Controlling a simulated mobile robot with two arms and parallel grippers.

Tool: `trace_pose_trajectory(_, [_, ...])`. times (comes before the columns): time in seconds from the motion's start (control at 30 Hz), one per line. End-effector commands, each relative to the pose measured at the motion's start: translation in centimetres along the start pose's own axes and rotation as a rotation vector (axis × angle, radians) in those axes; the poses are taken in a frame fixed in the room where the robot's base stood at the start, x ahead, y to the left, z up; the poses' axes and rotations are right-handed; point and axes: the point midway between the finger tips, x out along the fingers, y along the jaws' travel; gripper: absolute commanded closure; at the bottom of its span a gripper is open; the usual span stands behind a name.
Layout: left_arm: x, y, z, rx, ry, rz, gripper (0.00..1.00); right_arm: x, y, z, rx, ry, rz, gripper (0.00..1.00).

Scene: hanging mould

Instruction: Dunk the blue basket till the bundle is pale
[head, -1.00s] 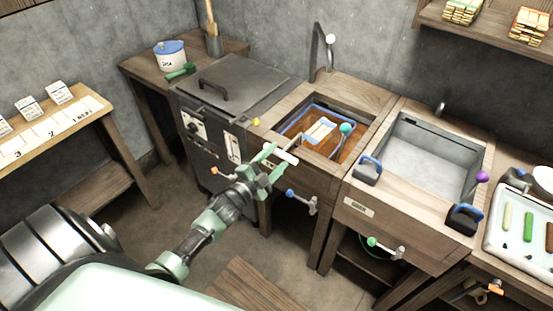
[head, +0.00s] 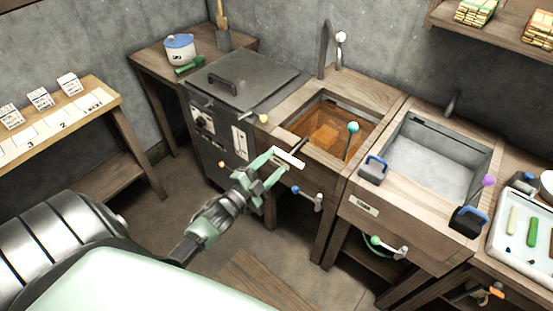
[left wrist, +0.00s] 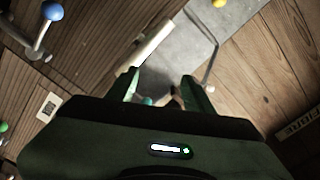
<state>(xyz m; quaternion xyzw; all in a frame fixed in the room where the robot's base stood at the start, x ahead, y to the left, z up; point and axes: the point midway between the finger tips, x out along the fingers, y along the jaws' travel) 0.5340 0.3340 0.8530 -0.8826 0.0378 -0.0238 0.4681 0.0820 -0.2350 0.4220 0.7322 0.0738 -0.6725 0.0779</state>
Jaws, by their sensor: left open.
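The left basin's wooden frame (head: 376,101) surrounds brown liquid (head: 350,112). A blurred orange-brown block (head: 324,136), probably the bundle, shows under the liquid. The blue basket's rim cannot be made out, and the bundle's true colour is hard to judge through the liquid. A teal-knobbed lever (head: 353,128) stands at the basin's right side. My left gripper (head: 279,167) is open in front of the basin, with its fingertips close to a pale bar (head: 290,158). The bar also shows beyond the fingers in the left wrist view (left wrist: 152,44). Contact cannot be told. My right gripper is out of view.
A dark lidded cabinet (head: 245,80) stands left of the basin. A grey sink (head: 430,150) with blue-handled blocks (head: 374,172) stands right. A blue-knobbed tap (head: 308,197) juts out below my gripper. Open floor lies left.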

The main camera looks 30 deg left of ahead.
Motion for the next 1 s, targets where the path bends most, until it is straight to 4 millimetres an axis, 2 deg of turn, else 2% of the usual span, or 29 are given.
trace_pose_trajectory(0.53, [-3.7, -0.1, 0.0, 0.0, -0.001, 0.001, 0.48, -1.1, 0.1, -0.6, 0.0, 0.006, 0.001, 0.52])
trace_pose_trajectory(1.0, [-3.9, -0.1, 0.0, 0.0, 0.0, 0.0, 0.48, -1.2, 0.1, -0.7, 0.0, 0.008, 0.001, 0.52])
